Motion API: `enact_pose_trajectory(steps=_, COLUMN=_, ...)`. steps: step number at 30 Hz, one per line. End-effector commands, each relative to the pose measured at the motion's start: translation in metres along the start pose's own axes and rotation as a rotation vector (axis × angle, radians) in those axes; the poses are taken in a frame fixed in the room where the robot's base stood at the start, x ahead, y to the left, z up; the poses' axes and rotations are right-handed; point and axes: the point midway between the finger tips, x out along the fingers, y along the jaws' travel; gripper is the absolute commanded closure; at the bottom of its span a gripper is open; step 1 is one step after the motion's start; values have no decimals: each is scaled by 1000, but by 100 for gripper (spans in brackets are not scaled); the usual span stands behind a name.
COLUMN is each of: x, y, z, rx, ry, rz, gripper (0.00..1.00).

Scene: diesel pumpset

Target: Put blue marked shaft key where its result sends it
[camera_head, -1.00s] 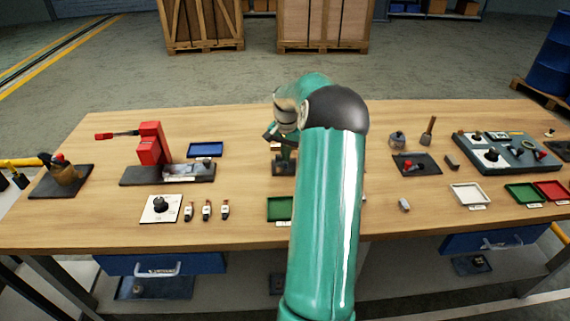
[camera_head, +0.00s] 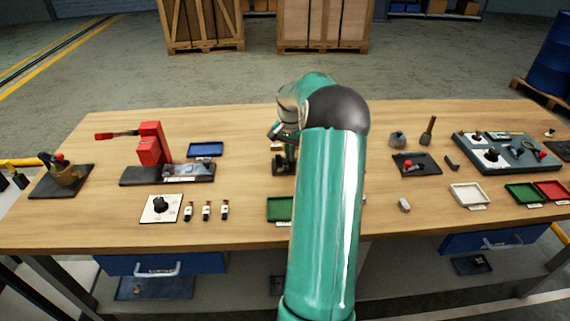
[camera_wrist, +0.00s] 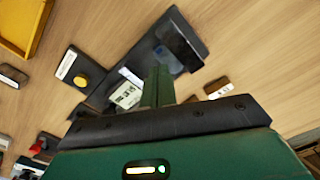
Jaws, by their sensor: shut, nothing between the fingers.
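I cannot pick out a blue-marked shaft key in either view. Several small grey metal pieces show, one lying alone on the table (camera_head: 404,205), too small to read any marking. My gripper (camera_wrist: 158,86) is shut and empty in the wrist view, above a black device (camera_wrist: 180,45) with a small display (camera_wrist: 126,95). The head view shows that device (camera_head: 279,168) partly hidden behind my arm. A blue tray (camera_head: 206,149), green tray (camera_head: 279,209), white tray (camera_head: 469,195), second green tray (camera_head: 523,193) and red tray (camera_head: 552,190) stand on the table.
A red lever press (camera_head: 152,145) stands at left. A dial plate (camera_head: 161,209) and three small tagged items (camera_head: 206,211) lie before it. A grey fixture board (camera_head: 510,155) is at right. The wrist view shows a yellow tray edge (camera_wrist: 38,35) and a yellow button (camera_wrist: 83,81).

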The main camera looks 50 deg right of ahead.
Motion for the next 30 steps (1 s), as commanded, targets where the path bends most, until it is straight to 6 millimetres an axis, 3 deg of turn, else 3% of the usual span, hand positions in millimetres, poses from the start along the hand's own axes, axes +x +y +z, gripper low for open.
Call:
enact_pose_trajectory(steps=21, x=-52, y=0, z=0, rx=0, ry=2, rz=-1, gripper=100)
enact_pose_trajectory(steps=30, x=-58, y=0, z=0, rx=-1, ry=0, rz=0, gripper=100)
